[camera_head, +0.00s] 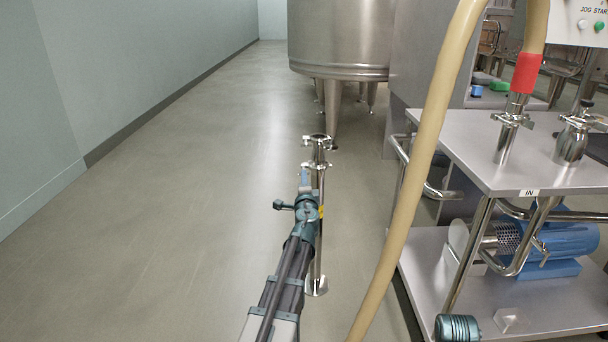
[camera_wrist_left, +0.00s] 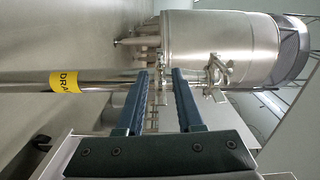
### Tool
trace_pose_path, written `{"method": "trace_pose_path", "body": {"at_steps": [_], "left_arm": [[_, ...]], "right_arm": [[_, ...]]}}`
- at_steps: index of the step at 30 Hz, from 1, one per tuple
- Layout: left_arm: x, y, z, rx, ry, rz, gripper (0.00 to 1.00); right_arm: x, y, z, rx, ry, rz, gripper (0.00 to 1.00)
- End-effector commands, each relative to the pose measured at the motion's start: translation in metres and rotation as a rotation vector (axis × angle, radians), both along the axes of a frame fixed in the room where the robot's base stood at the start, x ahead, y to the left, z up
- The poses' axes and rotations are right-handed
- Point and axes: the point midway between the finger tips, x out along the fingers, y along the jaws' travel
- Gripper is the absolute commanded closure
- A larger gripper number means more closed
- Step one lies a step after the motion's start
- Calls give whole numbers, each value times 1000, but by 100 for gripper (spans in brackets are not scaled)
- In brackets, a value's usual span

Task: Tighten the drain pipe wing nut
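The drain pipe (camera_head: 320,240) is a thin steel pipe standing upright from the floor, with a yellow label on it. In the left wrist view the pipe (camera_wrist_left: 110,78) lies sideways and its label (camera_wrist_left: 64,80) reads "DRA". Clamp fittings sit near its top (camera_head: 318,150). A clamp with a protruding part, perhaps the wing nut (camera_wrist_left: 218,72), is right of the fingers in the wrist view. My left gripper (camera_wrist_left: 160,72) is open, with a pipe joint seen between its fingertips; contact cannot be told. In the head view my left gripper (camera_head: 305,178) is beside the upper pipe.
A steel vat (camera_head: 340,40) on legs stands behind the pipe. A steel cart (camera_head: 500,170) with a blue pump (camera_head: 565,240) is on the right. A beige hose (camera_head: 420,170) crosses in front. The floor at left is clear up to the wall.

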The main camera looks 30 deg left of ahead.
Motion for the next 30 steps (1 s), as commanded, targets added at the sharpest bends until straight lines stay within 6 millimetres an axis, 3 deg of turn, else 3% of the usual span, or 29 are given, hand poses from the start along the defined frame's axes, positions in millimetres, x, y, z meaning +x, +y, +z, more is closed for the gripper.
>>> {"method": "trace_pose_path", "body": {"at_steps": [1,6,17,18,24,30], "left_arm": [[15,8,0,0,0,1,64],[37,22,0,0,0,0,64],[44,27,0,0,0,0,64],[44,27,0,0,0,0,66],[44,27,0,0,0,0,100],[44,27,0,0,0,0,100]], "right_arm": [[0,0,0,0,0,0,100],[0,0,0,0,0,0,100],[0,0,0,0,0,0,100],[0,0,0,0,0,0,100],[0,0,0,0,0,0,100],[0,0,0,0,0,0,100]]}}
